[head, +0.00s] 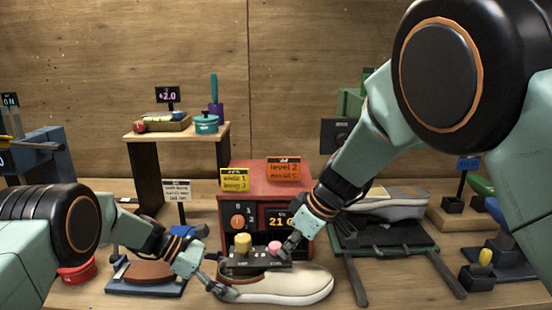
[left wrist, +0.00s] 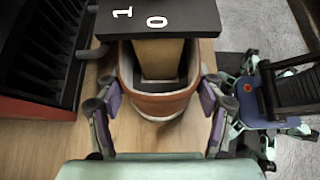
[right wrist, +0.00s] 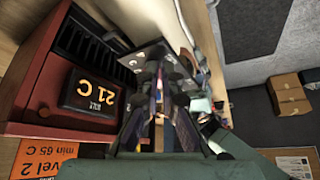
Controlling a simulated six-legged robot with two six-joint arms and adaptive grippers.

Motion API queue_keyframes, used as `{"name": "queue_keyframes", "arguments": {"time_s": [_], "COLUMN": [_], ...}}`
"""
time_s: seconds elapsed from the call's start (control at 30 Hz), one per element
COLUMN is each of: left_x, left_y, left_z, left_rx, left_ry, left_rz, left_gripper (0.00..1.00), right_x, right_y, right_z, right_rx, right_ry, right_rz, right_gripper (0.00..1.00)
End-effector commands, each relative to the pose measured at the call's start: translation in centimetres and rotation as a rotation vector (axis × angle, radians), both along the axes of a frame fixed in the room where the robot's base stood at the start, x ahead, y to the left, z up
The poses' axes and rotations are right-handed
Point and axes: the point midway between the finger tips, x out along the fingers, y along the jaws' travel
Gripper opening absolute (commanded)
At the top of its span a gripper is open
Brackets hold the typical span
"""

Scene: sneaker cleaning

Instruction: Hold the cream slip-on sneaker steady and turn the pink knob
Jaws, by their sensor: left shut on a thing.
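The cream slip-on sneaker (head: 300,287) lies on the bench, below a black panel (head: 262,262) with a yellow knob (head: 242,243) and a pink knob (head: 275,246). My left gripper (head: 222,290) is at the sneaker's left end; in the left wrist view its fingers (left wrist: 160,95) are on both sides of the sneaker (left wrist: 158,104), shut on it. My right gripper (head: 288,246) is just right of the pink knob. In the right wrist view its fingers (right wrist: 161,75) are close together, and the pink knob cannot be made out there; whether they grip it is unclear.
A red box (head: 270,178) with a dial and a 21 C display stands right behind the panel. A small wooden shelf (head: 176,133) stands behind left. A black rack (head: 385,236) with a grey sneaker (head: 390,202) is at right.

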Motion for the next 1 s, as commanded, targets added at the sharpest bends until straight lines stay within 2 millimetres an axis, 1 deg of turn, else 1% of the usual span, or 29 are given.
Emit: {"name": "queue_keyframes", "arguments": {"time_s": [0.37,0.73,1.0], "left_x": [0.0,0.0,0.0], "left_y": [-0.3,-0.2,-0.1], "left_z": [0.1,0.1,0.1], "left_rx": [-0.002,-0.002,-0.002], "left_ry": [0.000,-0.001,0.000], "left_rz": [-0.004,-0.003,-0.001], "left_gripper": [0.26,0.26,0.26], "right_x": [-0.1,-0.7,-0.6], "right_y": [0.3,-0.4,-0.4], "right_z": [0.0,0.2,2.7], "right_rx": [0.003,0.001,0.002], "right_ry": [0.002,0.000,-0.001], "right_rz": [0.004,0.003,0.002], "right_gripper": [0.00,0.00,0.00]}}
